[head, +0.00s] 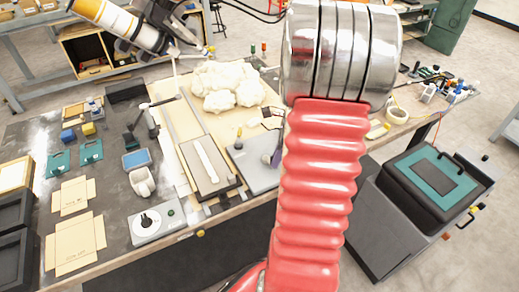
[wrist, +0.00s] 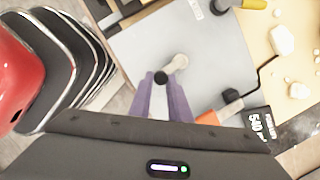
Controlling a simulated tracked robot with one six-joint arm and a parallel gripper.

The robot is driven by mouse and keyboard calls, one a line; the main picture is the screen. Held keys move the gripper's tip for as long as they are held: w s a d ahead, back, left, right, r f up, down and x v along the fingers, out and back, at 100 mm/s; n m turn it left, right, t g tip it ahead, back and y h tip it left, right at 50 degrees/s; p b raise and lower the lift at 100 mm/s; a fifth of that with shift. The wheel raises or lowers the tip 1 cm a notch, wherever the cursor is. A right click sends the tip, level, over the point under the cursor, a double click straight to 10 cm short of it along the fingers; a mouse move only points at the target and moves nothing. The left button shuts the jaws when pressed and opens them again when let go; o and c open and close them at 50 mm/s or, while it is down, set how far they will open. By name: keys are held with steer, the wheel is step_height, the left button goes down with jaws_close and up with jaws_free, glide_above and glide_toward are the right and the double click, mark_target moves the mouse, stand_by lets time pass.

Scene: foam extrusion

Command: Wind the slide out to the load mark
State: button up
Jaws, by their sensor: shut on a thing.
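My gripper (wrist: 165,105) points its two purple fingers at a light grey plate (wrist: 150,50) in the wrist view. The fingers are shut around a small pale handle with a black knob (wrist: 161,77) on top. A short pale cylinder (wrist: 179,63) stands just beyond the knob. In the head view the grey plate (head: 262,178) shows beside my red arm, which hides most of the gripper. I cannot make out a load mark.
Cream foam lumps (head: 226,85) lie on a wooden board behind the plate. In the wrist view an orange-ended part (wrist: 230,97) and a dark readout (wrist: 260,125) are close to the fingers.

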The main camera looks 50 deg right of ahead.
steer(key=o, duration=0.6)
steer(key=shift+w, duration=0.2)
steer(key=shift+o, duration=0.4)
steer(key=shift+a+r, duration=0.1)
steer(key=shift+c, duration=0.6)
steer(key=shift+s, duration=0.1)
steer(key=c, duration=0.6)
steer(key=shift+o, duration=0.2)
steer(key=shift+d, duration=0.2)
steer(key=w+d, duration=0.1)
steer(key=d, duration=0.2)
steer(key=w+d, duration=0.1)
steer(key=shift+w+d, duration=0.3)
steer(key=o, duration=0.4)
steer(key=shift+w+d, duration=0.1)
steer(key=shift+w, duration=0.05)
steer(key=o, duration=0.5)
